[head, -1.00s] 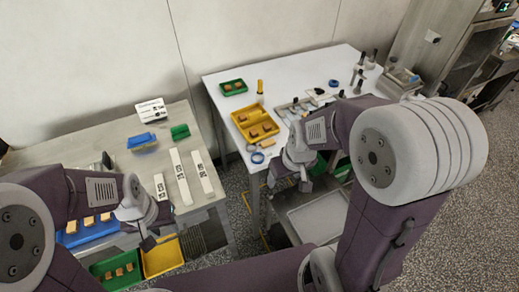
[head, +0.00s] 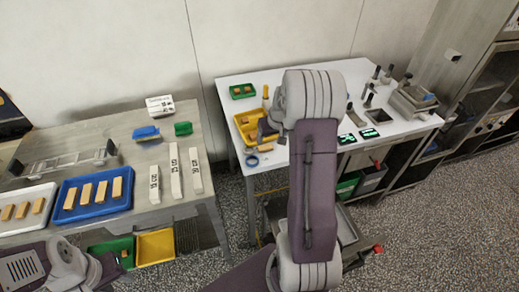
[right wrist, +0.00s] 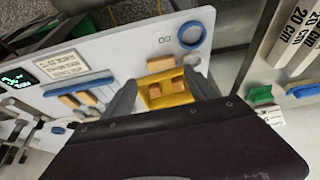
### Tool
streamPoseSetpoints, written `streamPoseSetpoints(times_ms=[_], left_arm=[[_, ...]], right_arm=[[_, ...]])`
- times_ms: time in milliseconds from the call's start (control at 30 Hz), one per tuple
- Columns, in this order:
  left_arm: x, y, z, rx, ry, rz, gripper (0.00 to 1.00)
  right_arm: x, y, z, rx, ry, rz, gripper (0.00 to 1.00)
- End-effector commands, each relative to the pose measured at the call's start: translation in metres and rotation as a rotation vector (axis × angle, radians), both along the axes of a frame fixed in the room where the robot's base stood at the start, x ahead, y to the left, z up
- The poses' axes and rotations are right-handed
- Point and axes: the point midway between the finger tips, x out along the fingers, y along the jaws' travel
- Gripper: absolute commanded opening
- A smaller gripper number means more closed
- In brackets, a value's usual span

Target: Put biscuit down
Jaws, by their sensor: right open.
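The yellow tray (head: 241,121) lies on the white table, partly hidden by my right arm. In the right wrist view the tray (right wrist: 172,101) shows between my fingers with brown biscuits (right wrist: 154,92) in it. Another biscuit (right wrist: 160,63) shows at its far edge; I cannot tell if it is inside. My right gripper (right wrist: 160,94) is open, its two grey fingers apart, with nothing clearly held. In the head view the right arm hides most of that hand. My left arm is low at the left; its fingers are too unclear to judge.
A blue tray (head: 69,215) and a white tray (head: 44,192) with biscuits stand on the grey table. Three labelled white bars lie beside them, one of them central (head: 175,175). A green tray (head: 234,95) and a blue ring (head: 252,161) are near the yellow tray.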

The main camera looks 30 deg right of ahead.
Motion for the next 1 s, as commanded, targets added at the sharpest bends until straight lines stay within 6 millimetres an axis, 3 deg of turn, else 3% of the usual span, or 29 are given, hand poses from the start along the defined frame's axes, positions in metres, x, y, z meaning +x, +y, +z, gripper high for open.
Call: streamPoseSetpoints(times_ms=[100,300,500,767,1000], left_arm=[[0.0,0.0,0.001,0.0,0.0,0.0,0.36],[0.0,0.0,0.004,0.0,0.0,0.0,0.36],[0.0,0.0,0.005,0.0,0.0,0.0,0.36],[0.0,0.0,0.009,0.0,0.0,0.0,0.36],[0.0,0.0,0.009,0.0,0.0,0.0,0.36]], right_arm=[[0.0,-0.001,-0.003,0.0,0.001,-0.003,0.67],[0.011,-0.004,-0.03,0.001,0.002,-0.002,0.67],[0.014,-0.004,-0.039,0.001,0.001,-0.001,0.67],[0.026,-0.005,-0.081,0.001,0.002,-0.001,0.67],[0.029,-0.006,-0.086,-0.002,-0.001,-0.002,0.67]])
